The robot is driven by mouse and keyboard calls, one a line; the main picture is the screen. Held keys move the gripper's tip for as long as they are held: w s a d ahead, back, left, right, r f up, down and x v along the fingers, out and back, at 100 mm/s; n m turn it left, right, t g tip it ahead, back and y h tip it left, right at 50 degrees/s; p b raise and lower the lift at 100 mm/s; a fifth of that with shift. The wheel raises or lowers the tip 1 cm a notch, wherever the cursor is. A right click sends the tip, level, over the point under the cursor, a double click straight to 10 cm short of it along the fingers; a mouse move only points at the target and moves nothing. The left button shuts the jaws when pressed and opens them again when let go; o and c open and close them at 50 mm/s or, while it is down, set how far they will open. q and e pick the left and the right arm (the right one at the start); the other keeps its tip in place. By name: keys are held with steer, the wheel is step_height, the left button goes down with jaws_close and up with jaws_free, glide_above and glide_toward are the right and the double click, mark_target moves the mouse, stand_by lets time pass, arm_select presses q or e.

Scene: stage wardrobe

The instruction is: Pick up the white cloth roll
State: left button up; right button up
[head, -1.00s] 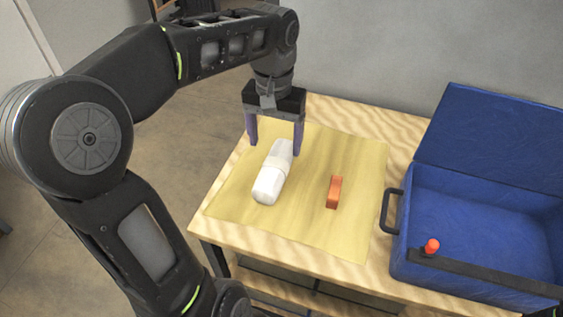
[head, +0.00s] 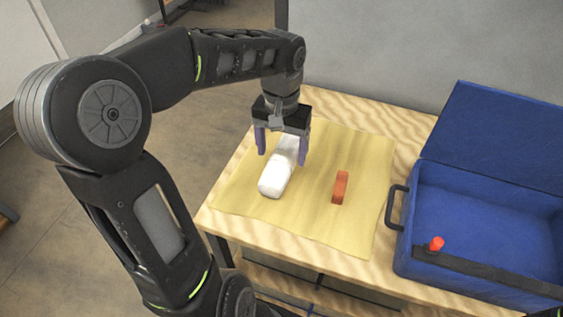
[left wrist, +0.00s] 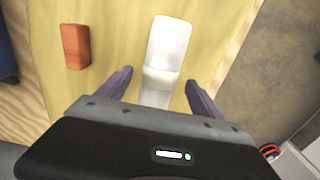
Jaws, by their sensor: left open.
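The white cloth roll (head: 274,180) lies on a yellow cloth on the table, with a band around its middle. It also shows in the left wrist view (left wrist: 170,45), running away from between the fingers. My left gripper (head: 283,157) is open and points down over the far part of the roll. Its purple fingers are on either side of the roll, apart from it in the left wrist view (left wrist: 158,88). The gripper hides part of the roll's far end in the head view. My right gripper is not in view.
An orange block (head: 340,187) lies on the yellow cloth (head: 325,225), right of the roll. A grey wall rises behind the wooden table (head: 395,128).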

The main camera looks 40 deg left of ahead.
mark_target(281, 156)
arm_select(q)
step_height(281, 156, down, 3)
steer(key=shift+r, duration=0.2)
steer(key=shift+c, duration=0.3)
steer(key=c, duration=1.5)
steer(key=shift+o, duration=0.2)
steer(key=shift+r, duration=0.15)
step_height(281, 156, up, 10)
steer(key=shift+f, duration=0.1)
